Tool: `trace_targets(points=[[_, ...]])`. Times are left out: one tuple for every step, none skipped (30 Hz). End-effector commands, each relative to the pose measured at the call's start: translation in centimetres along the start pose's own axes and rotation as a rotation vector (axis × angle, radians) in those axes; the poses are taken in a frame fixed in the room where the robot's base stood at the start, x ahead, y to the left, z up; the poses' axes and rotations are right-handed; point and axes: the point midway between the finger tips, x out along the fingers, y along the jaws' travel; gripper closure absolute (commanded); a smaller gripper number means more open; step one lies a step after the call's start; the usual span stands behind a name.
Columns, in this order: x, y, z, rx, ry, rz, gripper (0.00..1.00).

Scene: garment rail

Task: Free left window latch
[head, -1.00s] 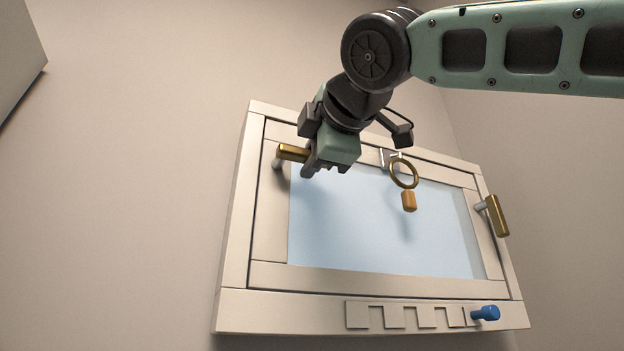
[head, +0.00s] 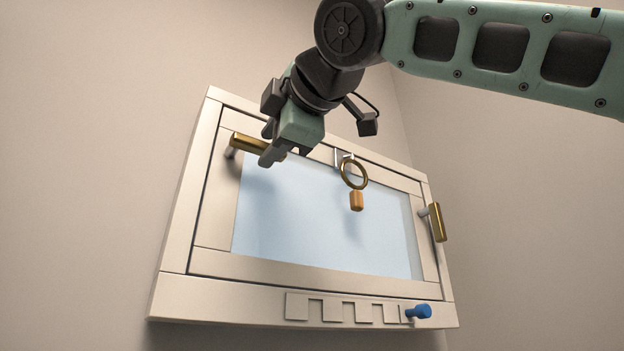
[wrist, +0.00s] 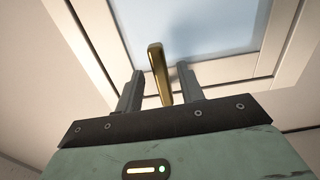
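The window (head: 330,220) has a pale frame and a light blue pane. The left latch (head: 248,143) is a brass handle on a grey pivot at the frame's upper left, lying roughly sideways toward the pane. My gripper (head: 274,156) is at this latch, and one finger hides part of the handle in the head view. In the wrist view, the brass handle (wrist: 159,70) rises between the two spread fingers of my gripper (wrist: 160,88), with a visible gap on each side.
A brass ring (head: 353,173) with an orange tab hangs from the top frame. A second brass latch (head: 438,222) stands nearly upright on the right side. A blue knob (head: 418,311) sits at the right end of the notched track (head: 342,309) on the sill.

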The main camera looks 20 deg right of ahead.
Motion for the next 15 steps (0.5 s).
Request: trace_targets(points=[[-1.3,-0.4,0.0,0.002,0.002,0.003,0.62],[-1.9,-0.4,0.0,0.002,0.002,0.004,0.62],[-2.9,-0.4,0.0,0.002,0.001,0.004,0.62],[-3.7,-0.5,0.0,0.002,0.002,0.004,0.62],[-4.3,-0.4,0.0,0.002,0.001,0.003,0.62],[-5.3,-0.4,0.0,0.003,0.001,0.003,0.62],[-6.0,-0.4,0.0,0.003,0.002,0.003,0.62],[-6.8,-0.4,0.0,0.002,0.002,0.003,0.62],[-7.7,-0.4,0.0,0.002,0.002,0.003,0.62],[-8.4,-0.4,0.0,0.002,0.002,0.002,0.62],[-9.1,-0.4,0.0,0.002,0.002,0.002,0.62],[-9.9,-0.3,0.0,0.002,0.002,0.002,0.62],[-10.5,-0.3,0.0,0.002,0.001,0.002,0.62],[-11.1,-0.3,0.0,0.002,0.002,0.002,0.62],[-11.8,-0.3,0.0,0.001,0.001,0.001,0.62]])
